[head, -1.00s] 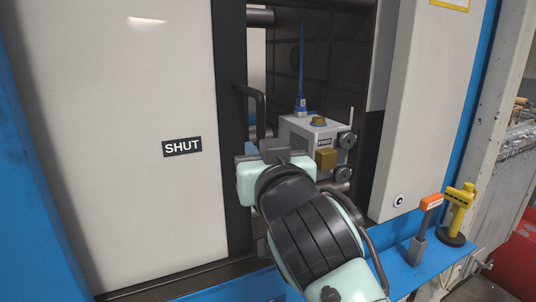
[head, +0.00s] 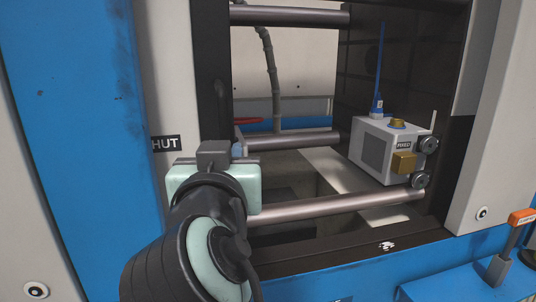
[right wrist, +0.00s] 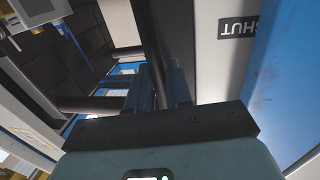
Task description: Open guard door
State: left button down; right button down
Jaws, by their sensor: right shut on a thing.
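The guard door (head: 168,75) is a light grey panel with a black edge strip. It stands slid far to the left, and its SHUT label is partly cut off by the blue frame. My right gripper (head: 214,150) is at the door's black edge, shut on the dark door handle (head: 220,95). My own gripper and wrist hide the lower handle and the grip itself. In the right wrist view, the door (right wrist: 235,50) with its upside-down label is beside my gripper (right wrist: 160,112). My left gripper is not in view.
The opening shows horizontal tie bars (head: 335,206), a dark hose (head: 272,75) and a grey box marked FIXED (head: 375,150). A blue ledge (head: 450,285) with an orange-topped lever (head: 522,217) is at lower right. The blue frame (head: 85,150) stands left of the door.

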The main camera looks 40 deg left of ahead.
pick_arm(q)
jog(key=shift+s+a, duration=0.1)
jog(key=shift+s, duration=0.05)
pick_arm(e)
jog(key=shift+s+a, duration=0.65)
jog(key=shift+s, duration=0.15)
jog(key=shift+w+d, duration=0.1)
jog(key=c, duration=1.2)
grip_release()
jog(key=shift+w, duration=0.1)
jog(key=shift+c, duration=0.2)
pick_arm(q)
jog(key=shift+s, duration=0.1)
